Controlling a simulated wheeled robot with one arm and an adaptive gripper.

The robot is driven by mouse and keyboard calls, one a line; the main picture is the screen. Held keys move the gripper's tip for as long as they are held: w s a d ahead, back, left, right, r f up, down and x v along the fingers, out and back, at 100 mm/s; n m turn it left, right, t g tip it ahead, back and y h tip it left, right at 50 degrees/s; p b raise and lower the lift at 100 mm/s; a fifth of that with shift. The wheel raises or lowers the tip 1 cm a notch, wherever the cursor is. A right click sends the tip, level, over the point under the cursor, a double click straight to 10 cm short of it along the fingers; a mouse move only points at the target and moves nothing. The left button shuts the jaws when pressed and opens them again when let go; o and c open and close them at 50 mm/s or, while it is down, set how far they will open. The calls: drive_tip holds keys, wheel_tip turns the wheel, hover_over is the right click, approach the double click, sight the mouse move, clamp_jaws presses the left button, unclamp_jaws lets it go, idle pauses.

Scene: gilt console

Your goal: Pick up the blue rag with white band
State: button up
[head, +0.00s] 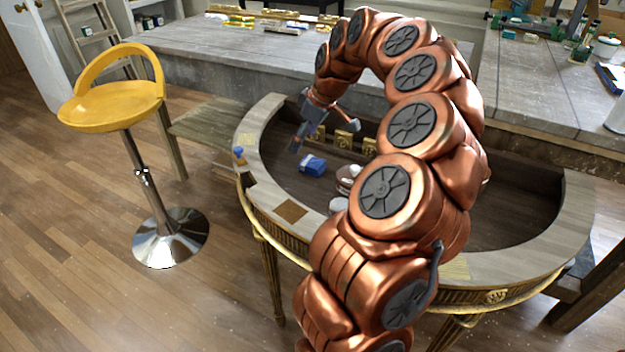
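The blue rag (312,166) lies on the dark recessed top of the half-round gilt console (262,150), towards its left side. It looks like a small folded block with a pale band. My gripper (322,138) hangs above and slightly behind the rag in the picture, clear of it. Its fingers are spread apart with nothing seen between them. My copper arm arches over the console from the front and hides much of its middle.
White and brown round items (347,178) stand right of the rag, partly behind my arm. Gold blocks (342,139) line the recess's back. A small blue item (238,152) and a brown square (291,212) lie on the rim. A yellow stool (112,105) stands left.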

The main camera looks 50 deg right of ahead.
approach(313, 162)
drive_tip(key=shift+a+f+m+b, duration=0.25)
drive_tip(key=shift+f+b, duration=0.2)
drive_tip(key=shift+f, duration=0.55)
drive_tip(key=shift+w+d+f+h, duration=0.1)
drive_tip(key=shift+f+h, duration=0.2)
drive_tip(key=shift+w+a+x, duration=0.1)
drive_tip(key=shift+w+x, duration=0.05)
drive_tip(key=shift+x, duration=1.6)
drive_tip(key=shift+w+a+x, duration=0.1)
drive_tip(key=shift+w+x, duration=0.1)
drive_tip(key=shift+x, duration=1.55)
drive_tip(key=shift+r, duration=0.15)
drive_tip(key=c, duration=1)
drive_tip(key=shift+r, duration=0.15)
wheel_tip(313, 162, up, 10)
drive_tip(key=shift+f, duration=0.1)
